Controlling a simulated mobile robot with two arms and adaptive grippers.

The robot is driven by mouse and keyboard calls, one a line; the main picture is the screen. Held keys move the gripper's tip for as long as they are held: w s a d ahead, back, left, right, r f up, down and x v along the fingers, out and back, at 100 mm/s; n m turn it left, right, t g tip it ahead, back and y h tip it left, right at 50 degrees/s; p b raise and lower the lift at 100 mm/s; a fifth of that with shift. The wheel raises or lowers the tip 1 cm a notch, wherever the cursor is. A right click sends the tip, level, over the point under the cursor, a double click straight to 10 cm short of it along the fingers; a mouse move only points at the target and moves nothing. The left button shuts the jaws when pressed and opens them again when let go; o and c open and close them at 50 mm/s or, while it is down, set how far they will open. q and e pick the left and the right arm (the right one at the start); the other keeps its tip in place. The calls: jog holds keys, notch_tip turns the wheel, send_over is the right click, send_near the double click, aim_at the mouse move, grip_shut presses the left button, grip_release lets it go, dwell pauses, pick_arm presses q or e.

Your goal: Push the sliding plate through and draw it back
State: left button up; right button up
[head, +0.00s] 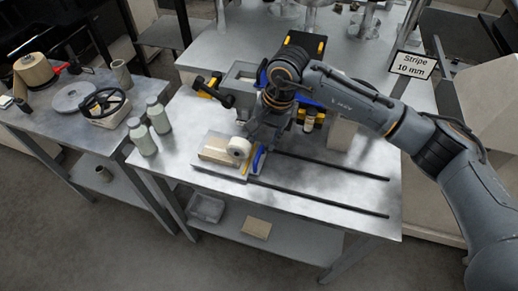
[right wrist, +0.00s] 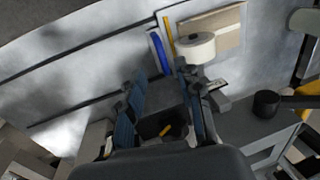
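The sliding plate (head: 208,177) lies flat on the steel table, at the left end of two dark rails (head: 318,203). On it are a tan block (head: 219,149), a white roll (head: 239,147), a yellow strip and an upright blue piece (head: 258,159) at its right edge. In the right wrist view the plate (right wrist: 228,13) and the blue piece (right wrist: 160,52) are at the top, beyond the fingertips. My right gripper (head: 260,138) is just behind the blue piece; its spread fingers also show in the right wrist view (right wrist: 163,88), with nothing held. My left gripper is out of view.
The rails are clear to the right.

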aim_at(257, 158)
jog(key=f, duration=0.2)
jog(key=a+f+p, duration=0.1)
jog(key=f, duration=0.1)
jog(key=f+p, duration=0.1)
jog(key=f, duration=0.2)
jog(key=shift+w+a, duration=0.15)
jog(key=shift+w, duration=0.1)
jog(key=shift+f, duration=0.5)
jog(key=shift+c, duration=0.2)
grip_shut()
